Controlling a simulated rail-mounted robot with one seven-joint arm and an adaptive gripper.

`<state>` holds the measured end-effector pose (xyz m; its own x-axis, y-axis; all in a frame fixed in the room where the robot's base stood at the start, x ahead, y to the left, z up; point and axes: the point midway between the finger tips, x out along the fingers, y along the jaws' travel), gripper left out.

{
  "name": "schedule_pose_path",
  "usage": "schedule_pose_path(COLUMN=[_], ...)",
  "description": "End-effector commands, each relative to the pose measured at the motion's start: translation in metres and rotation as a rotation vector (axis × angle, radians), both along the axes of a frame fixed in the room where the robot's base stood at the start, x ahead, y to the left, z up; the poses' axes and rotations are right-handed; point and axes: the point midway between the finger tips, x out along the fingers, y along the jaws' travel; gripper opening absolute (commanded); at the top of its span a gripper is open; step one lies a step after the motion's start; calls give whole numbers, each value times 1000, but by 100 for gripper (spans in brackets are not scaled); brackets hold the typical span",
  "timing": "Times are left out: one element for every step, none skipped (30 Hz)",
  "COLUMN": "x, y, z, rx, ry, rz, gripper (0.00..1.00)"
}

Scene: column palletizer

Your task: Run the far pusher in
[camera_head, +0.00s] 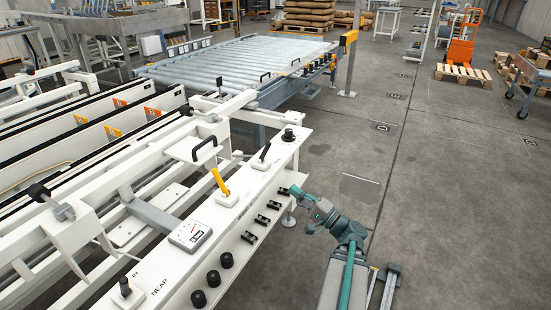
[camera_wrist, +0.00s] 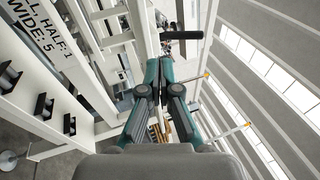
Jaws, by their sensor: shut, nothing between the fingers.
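The long white control panel (camera_head: 232,205) runs diagonally through the head view. Its near end carries the words "IN" and "NEAR" beside a black-knobbed control (camera_head: 125,287). At its far end stands another black-knobbed control (camera_head: 288,134), with a black-handled lever (camera_head: 265,152) just nearer. Any label by these far controls is too small to read. My gripper (camera_head: 287,190) is beside the panel's right face, below the far controls, apart from both. In the wrist view its fingers (camera_wrist: 158,66) are together and empty. A black bar-like handle (camera_wrist: 181,35) shows beyond the fingertips.
A yellow lever (camera_head: 220,182) and a white gauge box (camera_head: 190,234) stand on the panel top. Black clips (camera_head: 262,219) and round knobs (camera_head: 213,279) line its side face. A roller conveyor (camera_head: 235,62) lies behind. The floor (camera_head: 450,200) to the right is open.

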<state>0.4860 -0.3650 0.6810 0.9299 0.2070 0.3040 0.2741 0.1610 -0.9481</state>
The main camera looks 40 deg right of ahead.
Motion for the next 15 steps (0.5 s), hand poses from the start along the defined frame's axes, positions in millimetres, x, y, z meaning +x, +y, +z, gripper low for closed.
schedule_pose_path(x=[-5,-8,-11,-13,-14,-15,-16,-17,-17,-17,-17,-17,-17,-17,-17], y=[-8,-11,-15,-17,-19,-21,-21,-22,-22,-22,-22,-22,-22,-22,-22], z=[10,15,21,24,26,29,30,31,32,32,32,32,32,32,32], rx=[3,5,9,10,12,15,15,15,16,16,16,16,16,16,16], ry=[-37,-57,-77,-90,-99,-109,-114,-117,-120,-121,-121,-120,-120,-120,-119], rz=[-18,-27,-37,-43,-47,-52,-54,-56,-57,-57,-57,-57,-57,-57,-57], gripper=[0,0,0,0,0,0,0,0,0,0,0,0,0,0,0])
